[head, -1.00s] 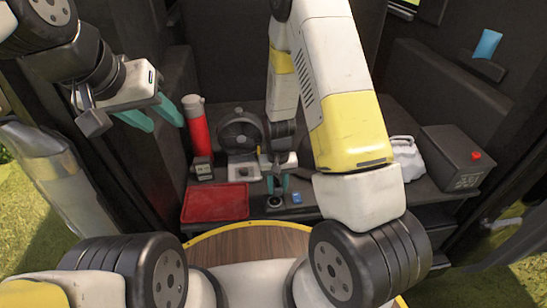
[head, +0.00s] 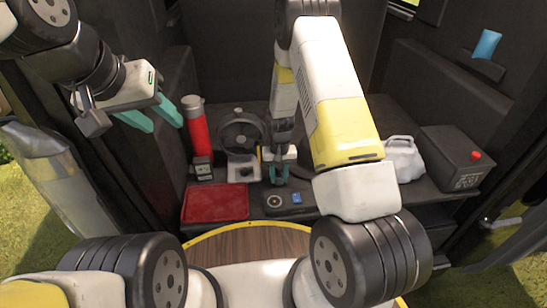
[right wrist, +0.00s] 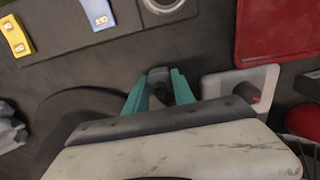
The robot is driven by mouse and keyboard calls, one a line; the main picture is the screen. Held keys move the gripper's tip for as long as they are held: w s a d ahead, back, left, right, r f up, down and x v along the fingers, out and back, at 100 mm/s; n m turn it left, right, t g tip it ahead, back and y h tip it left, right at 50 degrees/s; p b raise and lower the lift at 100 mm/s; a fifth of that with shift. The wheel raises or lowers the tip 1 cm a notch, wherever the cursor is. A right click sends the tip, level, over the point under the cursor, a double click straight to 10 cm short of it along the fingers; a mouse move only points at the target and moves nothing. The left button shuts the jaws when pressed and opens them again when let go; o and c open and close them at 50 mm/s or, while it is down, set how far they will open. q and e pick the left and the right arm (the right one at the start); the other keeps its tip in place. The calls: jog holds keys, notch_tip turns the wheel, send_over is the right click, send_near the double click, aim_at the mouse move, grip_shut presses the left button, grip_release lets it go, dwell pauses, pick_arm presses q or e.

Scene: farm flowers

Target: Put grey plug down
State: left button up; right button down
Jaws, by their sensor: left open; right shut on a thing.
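The grey plug (right wrist: 160,84) shows in the right wrist view as a dark grey piece between the teal fingers of my right gripper (right wrist: 160,92). That gripper is shut on it. In the head view my right gripper (head: 279,174) is low over the dark shelf, just behind a round socket-like ring (head: 274,201); the plug is too small to make out there. Whether the plug touches the shelf I cannot tell. My left gripper (head: 150,117) is open and empty, raised at the upper left, away from the shelf.
On the shelf (head: 328,212) are a red tray (head: 215,202), a red flask (head: 197,130), a fan (head: 240,130), a white knobbed box (head: 243,171), a blue piece (head: 297,197), a white jug (head: 403,158) and a dark box (head: 455,157). A yellow piece (right wrist: 15,35) lies beyond the blue one.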

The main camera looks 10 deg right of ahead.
jog(key=shift+f, duration=0.5)
jog(key=c, duration=1.1)
grip_release()
jog(key=shift+o, duration=0.2)
